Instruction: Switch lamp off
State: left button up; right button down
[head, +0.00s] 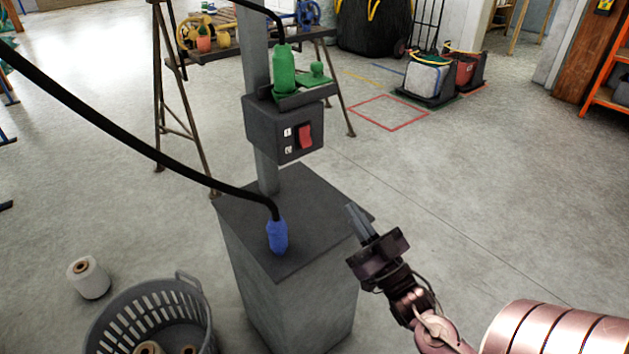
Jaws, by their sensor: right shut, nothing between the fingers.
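A dark switch box (270,128) is fixed to a grey post above a grey pedestal (310,192). Its front carries a red rocker switch (305,136), with small white 1 and 0 labels to the left of it. I cannot tell which way the rocker is pressed. No lamp can be clearly made out. My right gripper (352,212) is shut and empty. It is below and to the right of the switch box, over the pedestal's right edge in the picture, apart from the switch. My left gripper is not in view.
A green plug and socket (285,75) sit on top of the box. A blue connector (277,237) on a black cable (120,145) is at the pedestal top. A grey basket (150,315) and a white spool (88,278) are at lower left.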

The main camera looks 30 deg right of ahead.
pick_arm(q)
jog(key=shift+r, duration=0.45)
pick_arm(e)
jog(key=shift+s+a+r+n+t+y, duration=0.15)
jog(key=shift+s+r+t+y, duration=0.1)
jog(key=shift+r, duration=0.3)
jog(key=shift+s+a+r+n+t+y, duration=0.15)
jog(key=shift+r+y, duration=0.1)
jog(key=shift+r, duration=0.3)
jog(key=shift+w, duration=0.1)
send_near(303, 143)
notch_tip(303, 143, up, 4)
jog(key=w, duration=0.4)
jog(key=shift+w+a+f, duration=0.1)
jog(key=shift+a+f, duration=0.05)
jog(key=shift+f, duration=0.2)
jog(key=shift+w, duration=0.25)
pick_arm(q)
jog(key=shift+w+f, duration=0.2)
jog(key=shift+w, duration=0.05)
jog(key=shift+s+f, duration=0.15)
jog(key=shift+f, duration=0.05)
